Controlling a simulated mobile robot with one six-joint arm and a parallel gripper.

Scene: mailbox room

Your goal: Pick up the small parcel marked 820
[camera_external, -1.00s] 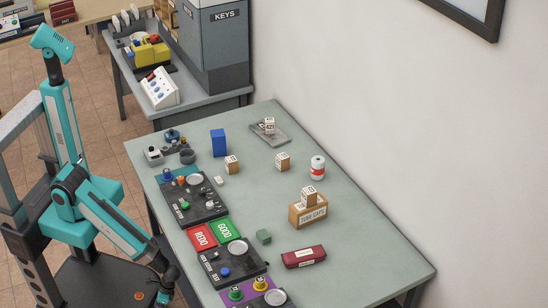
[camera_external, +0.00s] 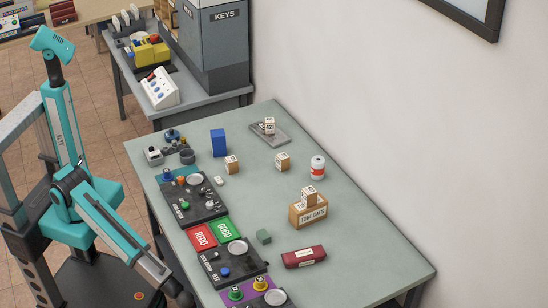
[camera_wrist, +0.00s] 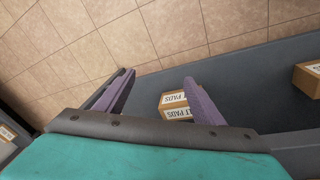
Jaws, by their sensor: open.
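Several small tan parcels with white labels show on the green table (camera_external: 350,235). In the external view my arm's end is at the bottom edge, left of the table.
A second box (camera_wrist: 310,78) shows in the wrist view.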

